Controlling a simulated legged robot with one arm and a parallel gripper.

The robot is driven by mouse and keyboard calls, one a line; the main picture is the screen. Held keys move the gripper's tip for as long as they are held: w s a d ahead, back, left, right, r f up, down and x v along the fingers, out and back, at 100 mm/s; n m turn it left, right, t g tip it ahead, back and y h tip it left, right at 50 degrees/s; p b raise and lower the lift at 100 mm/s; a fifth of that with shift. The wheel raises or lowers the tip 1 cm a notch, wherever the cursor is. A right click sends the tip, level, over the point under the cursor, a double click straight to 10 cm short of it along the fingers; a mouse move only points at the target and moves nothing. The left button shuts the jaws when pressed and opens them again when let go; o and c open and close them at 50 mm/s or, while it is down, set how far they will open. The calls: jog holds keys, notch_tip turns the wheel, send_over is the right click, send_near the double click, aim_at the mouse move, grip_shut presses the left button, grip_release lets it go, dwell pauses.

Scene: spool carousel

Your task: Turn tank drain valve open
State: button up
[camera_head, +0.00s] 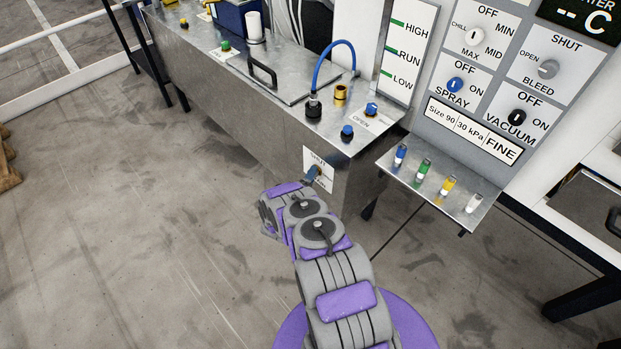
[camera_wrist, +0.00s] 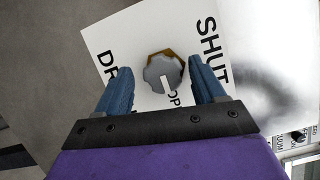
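The drain valve is a round grey knob (camera_wrist: 156,74) with a pale slot or mark and a brass hexagonal part behind it, on a white label plate (camera_wrist: 110,35). The plate reads SHUT, part of DRAIN, and letters starting "OP"; my fingers cover some of it. My gripper (camera_wrist: 159,65) is open, with one blue finger on each side of the knob and gaps showing. In the head view my gripper (camera_head: 311,174) is at the plate and partly hides the valve.
The steel tank (camera_head: 240,110) carries blue-capped knobs (camera_head: 347,131) and a blue hose (camera_head: 334,46) on top. A small shelf (camera_head: 455,197) with coloured vials (camera_head: 422,169) juts out to the right, below the control panel (camera_head: 475,75).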

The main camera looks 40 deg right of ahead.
jog(key=v, duration=1.7)
jog(key=shift+a, duration=0.25)
